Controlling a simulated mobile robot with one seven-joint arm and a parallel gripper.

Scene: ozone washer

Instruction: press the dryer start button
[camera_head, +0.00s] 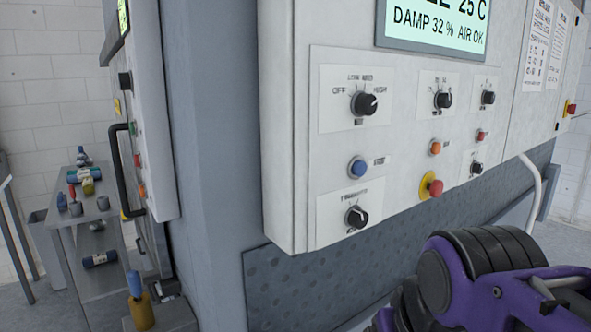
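A white control panel (310,130) fills the middle of the view. It has a round blue button (358,168) at lower left, between two black knobs, with a small label beside it that is too blurred to read. An orange button (435,147) and a small red button (481,135) sit further right. I cannot tell for sure which button is the dryer start. My purple and black arm shows at the lower right, below the panel and apart from the blue button. My gripper's fingers are not visible.
A red mushroom button on a yellow base (431,186) is right of the blue button. Knobs include a selector (364,104) above and another (356,216) below it. A screen (435,22) is on top. A shelf with bottles (85,205) stands at left.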

